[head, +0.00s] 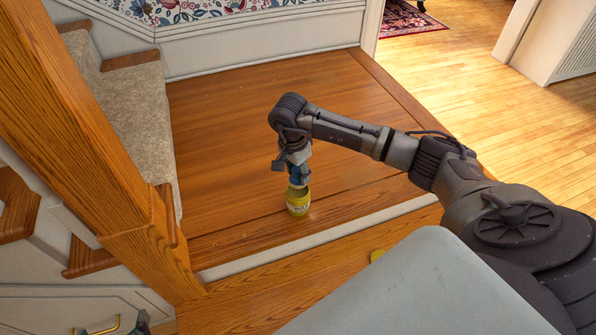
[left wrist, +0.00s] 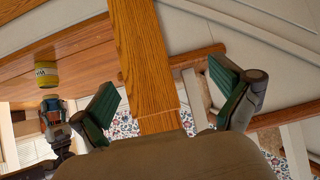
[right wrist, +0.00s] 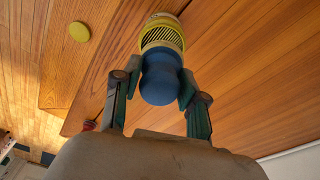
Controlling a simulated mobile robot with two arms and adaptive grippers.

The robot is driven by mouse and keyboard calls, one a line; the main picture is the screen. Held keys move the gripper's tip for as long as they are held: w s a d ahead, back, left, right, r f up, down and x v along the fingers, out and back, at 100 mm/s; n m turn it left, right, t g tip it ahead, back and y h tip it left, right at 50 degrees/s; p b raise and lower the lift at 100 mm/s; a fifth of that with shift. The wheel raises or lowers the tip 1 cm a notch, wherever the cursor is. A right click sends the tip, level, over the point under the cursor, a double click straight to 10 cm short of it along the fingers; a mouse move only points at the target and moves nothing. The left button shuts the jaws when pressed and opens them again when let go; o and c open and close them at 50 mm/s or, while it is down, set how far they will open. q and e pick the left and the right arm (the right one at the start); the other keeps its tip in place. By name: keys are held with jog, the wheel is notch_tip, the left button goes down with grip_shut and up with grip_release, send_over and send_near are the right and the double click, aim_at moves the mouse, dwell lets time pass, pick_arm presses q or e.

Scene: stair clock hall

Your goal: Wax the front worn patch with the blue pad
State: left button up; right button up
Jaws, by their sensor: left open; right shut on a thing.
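My right gripper (head: 296,178) is shut on the blue pad (right wrist: 160,80), gripped by its rounded blue handle between the two fingers. The pad is at the mouth of a yellow tin (head: 298,201), which stands upright on the wooden landing (head: 255,110). I cannot tell how far the pad sits inside the tin. In the left wrist view the tin (left wrist: 46,73) also shows. My left gripper (left wrist: 168,108) is open and empty beside a wooden post. No worn patch can be clearly made out on the landing boards.
A yellow round lid (head: 377,254) lies on the lower wooden step, partly hidden by my grey body. A wooden newel post (head: 150,250) and carpeted stairs (head: 140,105) stand on the left. The landing behind the tin is clear.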

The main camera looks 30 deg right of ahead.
jog(key=shift+r+p, duration=0.55)
jog(key=shift+r, duration=0.25)
jog(key=shift+r+p, duration=0.55)
jog(key=shift+r, duration=0.2)
pick_arm(q)
jog(key=s+a+f+g+y, duration=0.1)
jog(key=s+a+f+g, duration=0.2)
jog(key=s+g, duration=0.3)
jog(key=s+f, duration=0.1)
jog(key=s, duration=0.3)
jog(key=shift+a+f+y, duration=0.15)
jog(key=shift+f+y, duration=0.1)
jog(key=shift+y, duration=0.15)
